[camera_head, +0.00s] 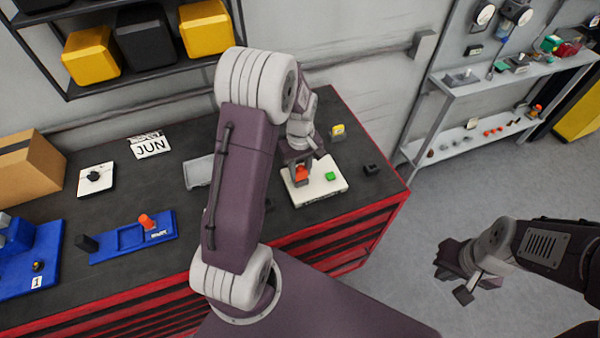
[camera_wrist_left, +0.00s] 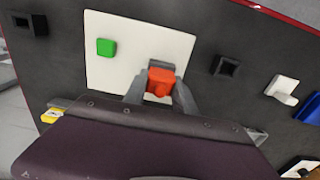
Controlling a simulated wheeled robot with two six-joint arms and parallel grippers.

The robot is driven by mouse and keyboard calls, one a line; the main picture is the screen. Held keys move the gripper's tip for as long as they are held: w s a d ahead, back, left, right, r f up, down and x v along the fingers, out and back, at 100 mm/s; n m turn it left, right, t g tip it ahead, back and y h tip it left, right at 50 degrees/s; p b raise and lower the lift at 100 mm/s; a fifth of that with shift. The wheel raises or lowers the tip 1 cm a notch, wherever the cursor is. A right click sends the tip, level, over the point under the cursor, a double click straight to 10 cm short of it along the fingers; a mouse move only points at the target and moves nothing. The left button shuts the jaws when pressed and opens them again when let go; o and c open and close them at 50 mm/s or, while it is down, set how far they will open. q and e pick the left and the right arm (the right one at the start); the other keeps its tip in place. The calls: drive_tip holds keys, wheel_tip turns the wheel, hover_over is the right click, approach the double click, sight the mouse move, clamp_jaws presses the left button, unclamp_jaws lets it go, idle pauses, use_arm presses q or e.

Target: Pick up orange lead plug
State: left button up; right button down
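An orange-red plug (camera_wrist_left: 160,82) sits at the white plate (camera_wrist_left: 105,65) in the left wrist view, between the two grey fingers of my left gripper (camera_wrist_left: 161,88). The fingers flank it closely; whether they press on it is not clear. In the head view my left gripper (camera_head: 302,168) points down over the white plate (camera_head: 318,187), with the orange plug (camera_head: 302,174) partly hidden between its fingers. My right gripper (camera_head: 452,278) is apart from the table over the floor at the right, with its fingers spread and empty.
A green block (camera_head: 330,176) is on the plate beside the plug. A yellow-topped piece (camera_head: 338,131) and a black block (camera_head: 371,169) stand nearby. A blue tray (camera_head: 115,252) with another orange knob (camera_head: 146,221) lies left. A shelf unit (camera_head: 470,88) stands right.

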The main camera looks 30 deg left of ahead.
use_arm(q)
clamp_jaws()
drive_tip(key=shift+r, duration=0.15)
wheel_tip(320, 180, up, 4)
drive_tip(key=shift+w+f+b, duration=0.1)
drive_tip(key=shift+b, duration=0.55)
drive_tip(key=w+d+r+b, duration=0.1)
drive_tip(key=w+d+r, duration=0.4)
drive_tip(key=d, duration=0.5)
wheel_tip(320, 180, up, 2)
drive_tip(key=shift+w, duration=0.25)
